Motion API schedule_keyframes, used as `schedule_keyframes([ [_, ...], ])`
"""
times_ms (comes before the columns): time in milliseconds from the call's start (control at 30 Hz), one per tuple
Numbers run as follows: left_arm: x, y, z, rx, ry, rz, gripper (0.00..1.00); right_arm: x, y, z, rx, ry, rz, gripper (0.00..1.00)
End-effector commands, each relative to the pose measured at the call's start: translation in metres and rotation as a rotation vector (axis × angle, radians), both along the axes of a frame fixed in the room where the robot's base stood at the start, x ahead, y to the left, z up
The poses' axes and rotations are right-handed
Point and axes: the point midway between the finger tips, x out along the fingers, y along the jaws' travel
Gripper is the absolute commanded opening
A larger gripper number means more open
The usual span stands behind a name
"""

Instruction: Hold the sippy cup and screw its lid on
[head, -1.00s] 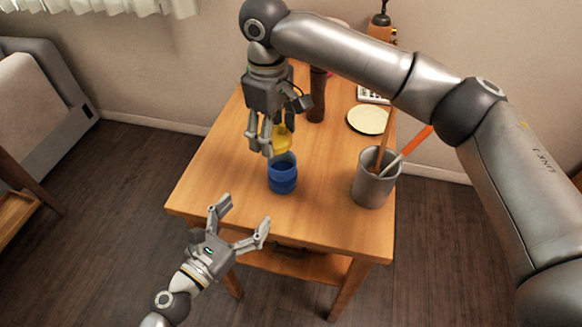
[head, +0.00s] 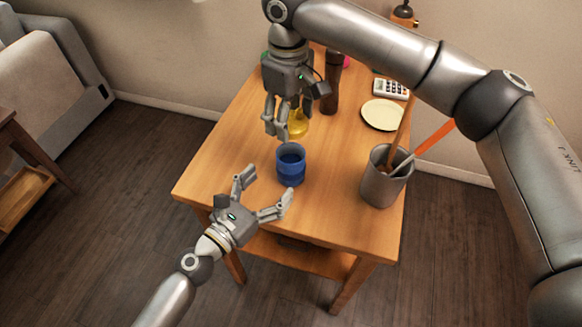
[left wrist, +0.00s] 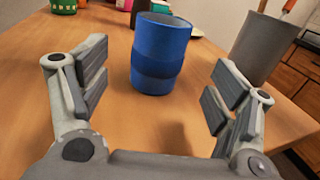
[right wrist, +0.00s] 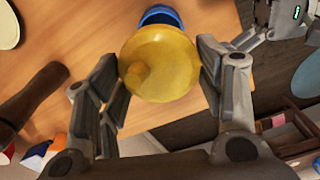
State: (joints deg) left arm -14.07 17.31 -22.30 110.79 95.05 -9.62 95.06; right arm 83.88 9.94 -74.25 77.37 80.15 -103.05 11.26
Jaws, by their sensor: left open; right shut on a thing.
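The blue sippy cup (head: 290,166) stands upright and open on the wooden table, near its front edge. My left gripper (head: 266,187) is open just in front of the cup. In the left wrist view the cup (left wrist: 160,52) stands beyond the fingertips, roughly centred between them and untouched. My right gripper (head: 278,122) is shut on the yellow lid (head: 299,122), above and behind the cup. In the right wrist view the lid (right wrist: 160,62) sits between the fingers, with a spout-like bump, and hides most of the cup (right wrist: 160,16).
A grey utensil holder (head: 382,185) with long-handled tools stands right of the cup. A cream plate (head: 382,115), a calculator (head: 390,88) and a dark brown mill (head: 331,85) are farther back. The table left of the cup is clear.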

Motion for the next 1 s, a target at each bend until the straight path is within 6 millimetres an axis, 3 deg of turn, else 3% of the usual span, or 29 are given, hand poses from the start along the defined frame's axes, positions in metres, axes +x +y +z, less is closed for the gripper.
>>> schedule_keyframes([
  [500,0.062,-0.045,0.0,0.0,0.0,0.001,0.83,0.0,0.0,0.0,0.0,0.0,0.0,0.49],
  [1000,0.071,-0.051,0.0,0.0,0.001,0.0,0.8,0.0,0.0,0.0,0.0,0.0,0.0,0.49],
])
